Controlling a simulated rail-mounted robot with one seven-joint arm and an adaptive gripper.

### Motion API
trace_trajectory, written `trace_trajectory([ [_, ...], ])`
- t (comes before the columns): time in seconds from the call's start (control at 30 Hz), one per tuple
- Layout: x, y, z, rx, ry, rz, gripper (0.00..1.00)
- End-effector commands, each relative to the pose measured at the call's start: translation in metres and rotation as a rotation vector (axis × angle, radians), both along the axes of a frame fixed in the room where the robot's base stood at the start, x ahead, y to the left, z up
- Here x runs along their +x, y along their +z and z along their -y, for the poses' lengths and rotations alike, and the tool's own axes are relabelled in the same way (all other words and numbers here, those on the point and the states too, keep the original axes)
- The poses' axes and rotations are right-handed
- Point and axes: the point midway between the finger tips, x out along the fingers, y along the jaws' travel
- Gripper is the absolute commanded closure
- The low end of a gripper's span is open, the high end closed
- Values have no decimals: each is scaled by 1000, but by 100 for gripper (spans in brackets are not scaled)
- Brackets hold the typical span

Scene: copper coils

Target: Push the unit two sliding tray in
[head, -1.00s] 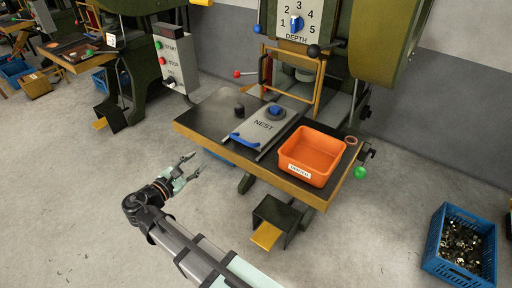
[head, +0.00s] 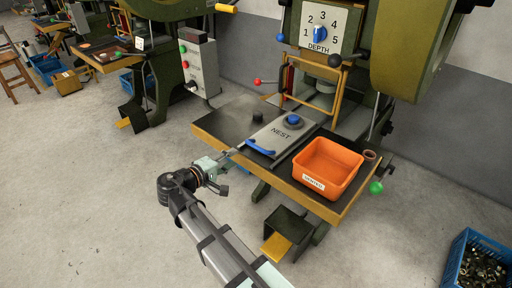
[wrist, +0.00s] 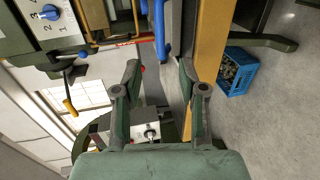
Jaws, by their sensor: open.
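The grey sliding tray marked NEST (head: 280,133) lies on the dark table top of the press, with a blue handle (head: 259,147) along its front end and a round blue knob (head: 293,121) on top. My gripper (head: 232,154) is at the table's front edge, just short of the handle, pointing toward it. In the wrist view my gripper (wrist: 160,70) has its two fingers well apart with nothing between them. The blue handle (wrist: 160,30) shows ahead, beyond the fingertips. I cannot tell whether a fingertip touches it.
The wooden table edge (head: 285,185) runs close by my gripper. A yellow guard frame (head: 312,88) stands behind the tray.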

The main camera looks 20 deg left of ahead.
Motion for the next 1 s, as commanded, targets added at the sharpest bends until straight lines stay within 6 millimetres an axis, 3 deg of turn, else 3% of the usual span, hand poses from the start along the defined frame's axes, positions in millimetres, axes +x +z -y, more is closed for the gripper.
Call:
trace_trajectory([
  [0.5, 91, -21, 38, -1, -2, -1, 59],
  [0.7, 110, -25, 46, -2, -1, -1, 59],
  [1.0, 115, -27, 49, -2, 1, -1, 59],
])
